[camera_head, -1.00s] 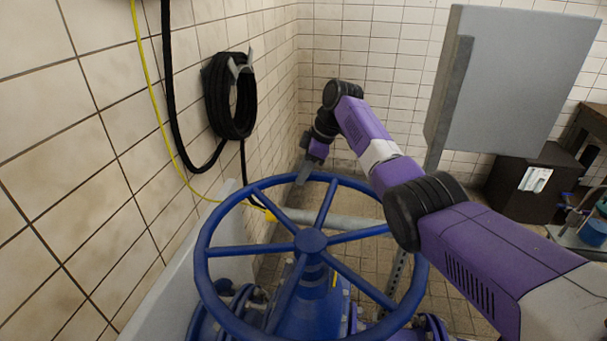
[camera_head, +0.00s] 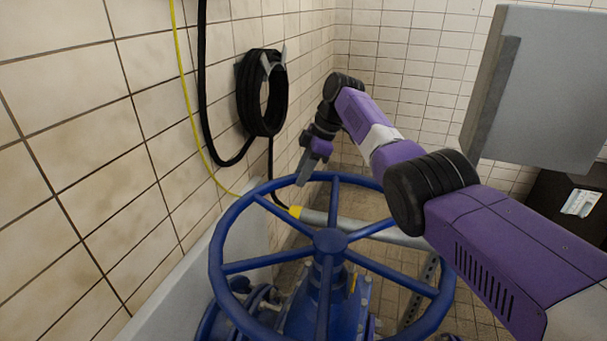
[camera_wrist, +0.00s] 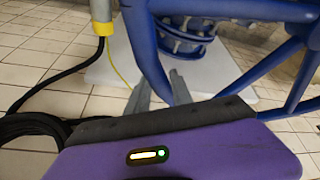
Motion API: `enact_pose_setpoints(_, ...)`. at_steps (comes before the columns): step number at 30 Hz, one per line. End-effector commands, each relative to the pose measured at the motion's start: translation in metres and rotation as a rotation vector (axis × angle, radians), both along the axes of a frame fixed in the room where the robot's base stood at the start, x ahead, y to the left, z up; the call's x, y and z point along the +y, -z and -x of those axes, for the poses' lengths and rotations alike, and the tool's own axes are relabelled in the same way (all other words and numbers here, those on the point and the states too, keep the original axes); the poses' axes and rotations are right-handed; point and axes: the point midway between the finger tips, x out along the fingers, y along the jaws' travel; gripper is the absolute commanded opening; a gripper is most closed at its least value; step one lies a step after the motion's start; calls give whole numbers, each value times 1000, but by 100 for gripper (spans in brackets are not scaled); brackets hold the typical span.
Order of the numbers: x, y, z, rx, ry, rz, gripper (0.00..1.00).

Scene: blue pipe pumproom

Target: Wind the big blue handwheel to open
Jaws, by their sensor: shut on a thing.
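The big blue handwheel (camera_head: 331,242) lies roughly level on top of a blue valve, its spokes running out from a central hub. My gripper (camera_head: 304,170) is at the far rim of the wheel, a little left of its middle. In the wrist view the grey fingers of my gripper (camera_wrist: 160,92) straddle the blue rim (camera_wrist: 146,60), one on each side, shut on it. The exact contact of the fingertips is partly hidden by the rim.
A tiled wall with a coiled black hose (camera_head: 262,92) and a yellow cable (camera_head: 190,110) stands close on the left. A grey cabinet (camera_head: 545,90) hangs at the right. A grey pipe (camera_head: 370,229) with a yellow end runs behind the wheel.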

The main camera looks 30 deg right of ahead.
Motion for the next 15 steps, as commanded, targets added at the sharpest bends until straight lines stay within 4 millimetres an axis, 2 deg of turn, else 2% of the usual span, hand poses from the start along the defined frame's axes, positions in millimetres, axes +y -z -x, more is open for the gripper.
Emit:
enact_pose_setpoints(2,2,-3,-2,-7,-1,-3,0)
enact_pose_setpoints(3,2,-3,-2,-7,-1,-3,31)
enact_pose_setpoints(6,1,-2,-1,-6,0,-3,49)
enact_pose_setpoints(15,0,-1,0,-2,0,-1,49)
